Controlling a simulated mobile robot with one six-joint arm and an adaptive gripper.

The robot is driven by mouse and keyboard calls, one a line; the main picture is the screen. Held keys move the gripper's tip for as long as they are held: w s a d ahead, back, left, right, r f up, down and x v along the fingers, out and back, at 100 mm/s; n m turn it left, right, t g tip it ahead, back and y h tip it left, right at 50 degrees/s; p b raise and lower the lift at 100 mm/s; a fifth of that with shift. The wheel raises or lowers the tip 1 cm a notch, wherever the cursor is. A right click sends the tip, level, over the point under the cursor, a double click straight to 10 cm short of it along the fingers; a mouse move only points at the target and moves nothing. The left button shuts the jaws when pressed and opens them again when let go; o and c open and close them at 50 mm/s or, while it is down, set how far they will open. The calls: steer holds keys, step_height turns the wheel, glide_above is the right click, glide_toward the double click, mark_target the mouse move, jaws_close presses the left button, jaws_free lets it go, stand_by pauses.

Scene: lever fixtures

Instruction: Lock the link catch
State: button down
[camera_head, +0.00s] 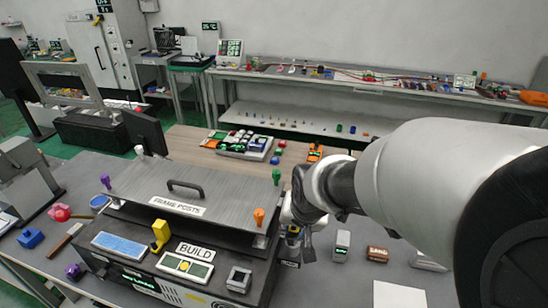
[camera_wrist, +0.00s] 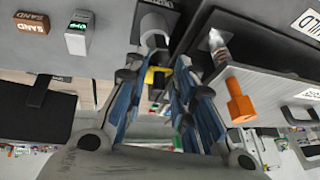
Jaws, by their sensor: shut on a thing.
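A dark bench machine (camera_head: 128,283) with a brushed-metal lid (camera_head: 225,190) stands at the front left. My gripper (camera_head: 291,248) is low at the machine's right side, just past the orange post (camera_head: 259,217). In the wrist view my gripper (camera_wrist: 168,72) has its blue-grey fingers closed in on a part at the machine's side. A yellow piece (camera_wrist: 158,76) shows between the fingers, and a pale cylinder (camera_wrist: 155,22) shows at the tips. The fingers hide most of the held part, apparently the link catch, so its position is unclear.
The orange post (camera_wrist: 240,100) stands close to the fingers in the wrist view. A grey block (camera_head: 342,245) and a brown SAND block (camera_head: 377,253) lie right of my gripper. A yellow lever (camera_head: 160,235) stands on the machine's front. A tray of parts (camera_head: 245,146) sits behind.

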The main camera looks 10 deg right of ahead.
steer(key=shift+s+a+f+b, duration=0.2)
steer(key=shift+s+f+b, duration=0.4)
steer(key=shift+f, duration=0.4)
steer(key=shift+s, duration=0.1)
steer(key=c, duration=1.8)
jaws_free()
steer(key=shift+c, duration=0.2)
steer(key=shift+o, duration=0.9)
steer(key=shift+a, duration=0.2)
steer(key=shift+d+r, duration=0.1)
